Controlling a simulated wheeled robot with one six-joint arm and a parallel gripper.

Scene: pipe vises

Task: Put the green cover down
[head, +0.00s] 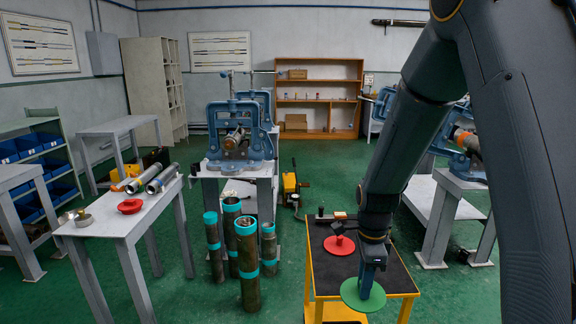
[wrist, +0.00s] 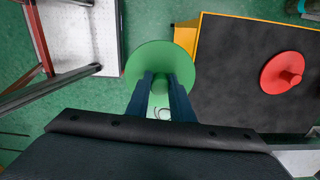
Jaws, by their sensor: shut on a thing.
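The green cover (head: 352,296) is a flat round disc with a knob in its middle. My gripper (head: 366,284) points down and is shut on that knob. In the wrist view the green cover (wrist: 160,51) hangs between my fingers (wrist: 160,82), mostly above the green floor and overlapping the cart's edge. The yellow cart (head: 402,279) has a black top. In the head view the cover appears in front of the cart's near part. Its height above the cart top is hard to tell.
A red cover (head: 340,246) lies on the cart top, which otherwise has free room; it also shows in the wrist view (wrist: 282,72). Several upright pipes with teal bands (head: 247,262) stand on the floor left of the cart. A grey table (head: 104,230) holds another red piece (head: 130,206).

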